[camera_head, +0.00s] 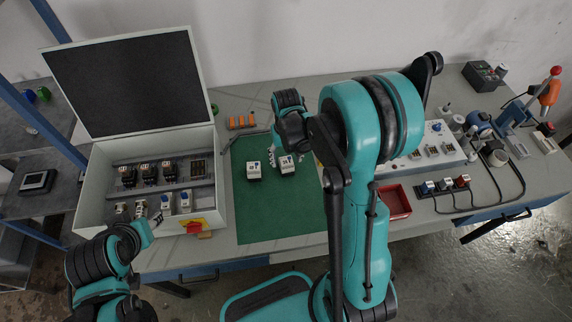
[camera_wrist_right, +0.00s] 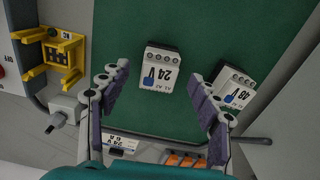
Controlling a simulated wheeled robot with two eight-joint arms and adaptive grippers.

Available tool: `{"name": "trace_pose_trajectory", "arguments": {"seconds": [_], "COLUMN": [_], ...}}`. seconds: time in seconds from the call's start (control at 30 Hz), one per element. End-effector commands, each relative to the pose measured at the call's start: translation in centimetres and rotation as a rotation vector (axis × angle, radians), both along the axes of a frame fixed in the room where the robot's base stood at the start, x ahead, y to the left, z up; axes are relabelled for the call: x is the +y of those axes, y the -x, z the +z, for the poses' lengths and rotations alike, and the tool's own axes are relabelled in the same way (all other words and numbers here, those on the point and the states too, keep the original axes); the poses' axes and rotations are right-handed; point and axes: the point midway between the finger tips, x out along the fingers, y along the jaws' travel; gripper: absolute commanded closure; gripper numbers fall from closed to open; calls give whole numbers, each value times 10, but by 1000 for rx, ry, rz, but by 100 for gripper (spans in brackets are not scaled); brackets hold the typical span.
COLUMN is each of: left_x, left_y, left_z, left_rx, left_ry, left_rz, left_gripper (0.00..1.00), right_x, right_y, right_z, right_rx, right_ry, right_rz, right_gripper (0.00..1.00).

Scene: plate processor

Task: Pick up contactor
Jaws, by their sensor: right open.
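Two white contactors lie apart on the green mat (camera_head: 255,220). The right one (camera_head: 288,166) is marked 24V in the right wrist view (camera_wrist_right: 162,72); the left one (camera_head: 253,171) is marked 48V there (camera_wrist_right: 234,91). My right gripper (camera_head: 283,157) is over the back of the mat. In the wrist view its spread fingers (camera_wrist_right: 160,108) are empty, with the 24V contactor ahead between them and the 48V one beyond one finger. My left gripper (camera_head: 146,234) is at the cabinet's lower front; its fingers are too unclear to judge.
An open white cabinet (camera_head: 92,196) with several mounted devices stands left. Orange parts (camera_head: 241,121) lie behind the mat. A red tray (camera_head: 394,202) and wired devices (camera_head: 442,185) are right. The wrist view also shows a yellow fixture (camera_wrist_right: 62,57). The mat's front is clear.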

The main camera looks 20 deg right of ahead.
Motion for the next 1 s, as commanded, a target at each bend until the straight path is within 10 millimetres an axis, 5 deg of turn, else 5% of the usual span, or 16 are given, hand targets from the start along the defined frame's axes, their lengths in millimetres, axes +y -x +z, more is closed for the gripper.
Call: {"name": "trace_pose_trajectory", "arguments": {"seconds": [0.27,0.5,0.57,0.73,1.0], "left_x": [0,0,0,0,0], "left_y": [0,0,0,0,0], "left_z": [-19,-18,-18,-18,-18], "left_rx": [0,0,0,0,0], "left_ry": [0,0,0,0,0], "left_rz": [0,0,0,0,0], "left_gripper": [60,60,60,60,60], "right_x": [-2,-2,-2,-2,-2], "right_y": [-4,-4,-4,-4,-4], "right_z": [-42,-45,-45,-45,-44], "right_rx": [-1,-1,-1,-1,-1], "right_ry": [0,0,0,0,0], "right_rz": [0,0,0,0,0], "right_gripper": [37,37,48,92,96]}}
